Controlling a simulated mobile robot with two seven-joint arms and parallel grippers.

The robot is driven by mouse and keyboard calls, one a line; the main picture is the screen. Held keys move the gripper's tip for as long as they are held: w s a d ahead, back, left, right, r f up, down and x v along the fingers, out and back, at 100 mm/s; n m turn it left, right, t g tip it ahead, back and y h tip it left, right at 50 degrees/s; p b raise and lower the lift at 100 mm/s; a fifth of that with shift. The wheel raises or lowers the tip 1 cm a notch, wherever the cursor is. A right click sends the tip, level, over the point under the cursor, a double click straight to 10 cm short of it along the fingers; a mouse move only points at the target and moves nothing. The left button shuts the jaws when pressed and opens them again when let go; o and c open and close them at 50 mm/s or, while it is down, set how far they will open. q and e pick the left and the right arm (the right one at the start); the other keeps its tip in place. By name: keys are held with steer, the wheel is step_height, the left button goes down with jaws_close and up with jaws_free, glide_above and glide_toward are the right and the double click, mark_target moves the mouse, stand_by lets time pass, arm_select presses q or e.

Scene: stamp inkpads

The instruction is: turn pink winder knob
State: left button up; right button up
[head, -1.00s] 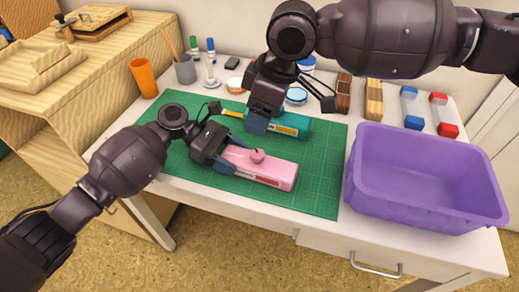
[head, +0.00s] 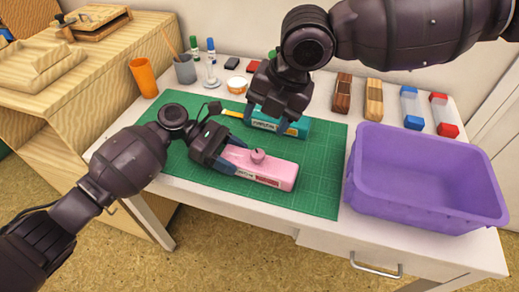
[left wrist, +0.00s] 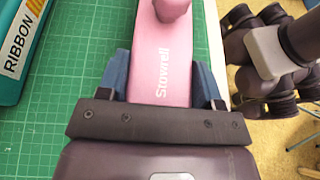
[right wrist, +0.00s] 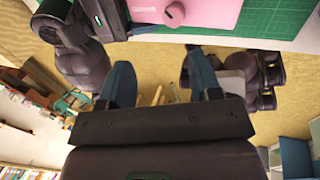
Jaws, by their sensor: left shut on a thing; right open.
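The pink winder box (head: 270,172) lies on the green cutting mat with its round pink knob (head: 257,156) on top. The knob also shows at the top edge of the left wrist view (left wrist: 172,8) and of the right wrist view (right wrist: 175,13). My left gripper (head: 230,155) is shut on the left end of the pink box, one blue finger on each long side. My right gripper (head: 268,118) is open and empty, behind the knob and over the teal box, apart from the knob.
The teal box (head: 298,130) with a ribbon label lies behind the pink one, partly hidden by my right gripper. A purple bin (head: 425,207) stands at the right. An orange cup (head: 144,78) and grey pen cup (head: 185,69) stand at the back left. The mat's front right (head: 325,180) is clear.

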mark_target(258, 153)
steer(key=f+n, duration=0.3)
steer(key=n, duration=0.2)
steer(key=a+f+n, duration=0.1)
steer(key=f+n, duration=0.3)
steer(key=n, duration=0.2)
steer(key=f+n, duration=0.3)
steer(key=n, duration=0.3)
steer(key=shift+w+a+f, duration=0.2)
steer(key=shift+w+f, duration=0.05)
steer(key=shift+f, duration=0.05)
stand_by(0.3)
steer(key=shift+t+y, duration=0.3)
steer(key=c, duration=0.9)
